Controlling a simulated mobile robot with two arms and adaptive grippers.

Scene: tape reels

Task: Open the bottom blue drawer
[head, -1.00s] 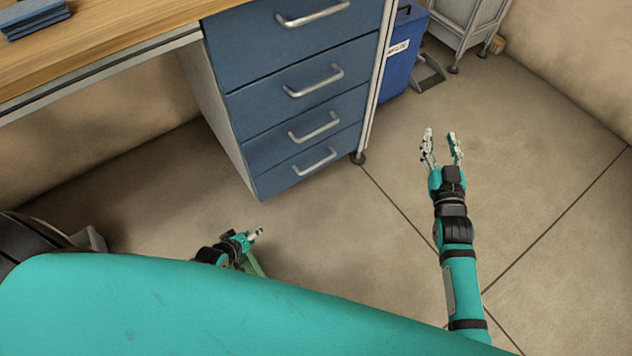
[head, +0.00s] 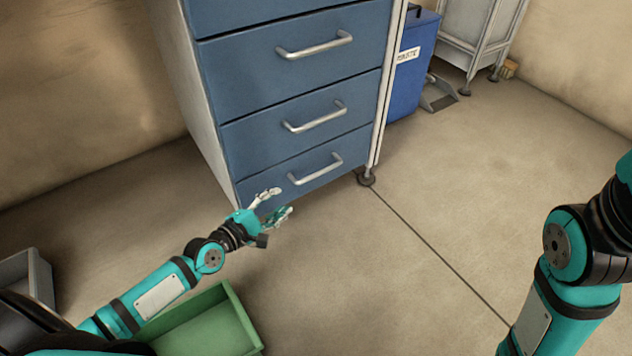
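The blue drawer unit stands at the upper middle of the head view, with several drawers stacked in a light frame. The bottom blue drawer (head: 262,197) is closed, flush with those above, and has a silver bar handle (head: 316,172). My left gripper (head: 277,202) is in front of the lower left part of the bottom drawer. Its fingers are spread apart and empty, a little left of and below the handle, not touching it as far as I can see. My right arm shows at the right edge; its gripper is out of view.
A green bin (head: 217,325) lies on the floor below my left arm, and a grey bin (head: 38,278) is at the left edge. A blue pedal bin (head: 408,80) stands right of the drawer unit. The floor in front and to the right is clear.

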